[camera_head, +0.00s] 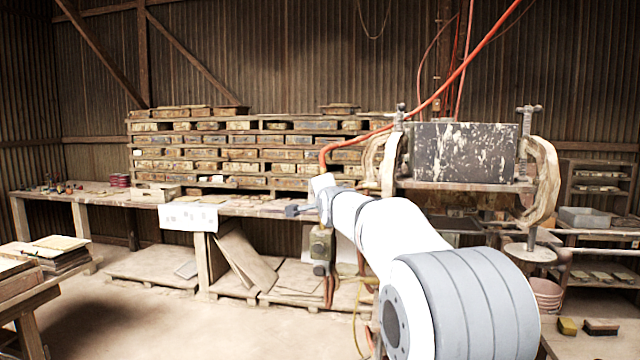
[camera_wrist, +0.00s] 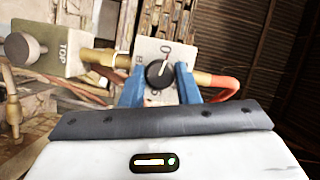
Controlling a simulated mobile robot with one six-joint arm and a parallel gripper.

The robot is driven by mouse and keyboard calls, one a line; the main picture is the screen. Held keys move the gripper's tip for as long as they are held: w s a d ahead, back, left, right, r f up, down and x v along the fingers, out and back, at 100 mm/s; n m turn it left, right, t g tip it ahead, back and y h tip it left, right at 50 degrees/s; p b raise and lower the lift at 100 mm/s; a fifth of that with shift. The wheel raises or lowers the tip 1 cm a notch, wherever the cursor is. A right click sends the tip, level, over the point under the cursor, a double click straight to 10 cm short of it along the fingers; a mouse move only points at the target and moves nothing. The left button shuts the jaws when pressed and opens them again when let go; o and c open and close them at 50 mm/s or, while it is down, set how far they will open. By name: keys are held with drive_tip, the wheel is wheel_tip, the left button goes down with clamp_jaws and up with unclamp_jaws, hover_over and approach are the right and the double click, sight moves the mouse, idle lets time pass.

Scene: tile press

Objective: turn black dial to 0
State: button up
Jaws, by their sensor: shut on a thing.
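The black dial (camera_wrist: 158,74) sits on a pale plate (camera_wrist: 143,49) in the wrist view. Its white pointer line points up and slightly right, towards the mark that looks like 0 at the plate's top. Other marks on the plate are partly hidden or too small to read. My gripper (camera_wrist: 159,80) has one blue finger on each side of the dial and is shut on it. In the head view my gripper (camera_head: 297,210) is at the far end of my white arm; the dial cannot be made out there.
A greenish box marked TOP with a grey knob (camera_wrist: 19,47) stands left of the plate, joined by a brass pipe (camera_wrist: 97,57). An orange hose (camera_wrist: 222,86) leaves on the right. The press (camera_head: 465,152) stands right of my gripper; a long bench (camera_head: 105,195) runs left.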

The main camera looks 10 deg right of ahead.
drive_tip(key=shift+r+n+g+p, duration=0.45)
drive_tip(key=shift+n+p, duration=0.25)
drive_tip(key=shift+p, duration=2.3)
drive_tip(key=shift+f+n+h+p, duration=0.3)
drive_tip(key=shift+n+p, duration=0.1)
drive_tip(key=shift+p, duration=1.1)
drive_tip(key=o, duration=1)
drive_tip(key=shift+c, duration=0.2)
drive_tip(key=s+r+b, duration=0.1)
drive_tip(key=s, duration=0.6)
drive_tip(key=shift+s+a+r+b, duration=0.2)
drive_tip(key=shift+s+a+b, duration=0.1)
drive_tip(key=shift+b, duration=0.1)
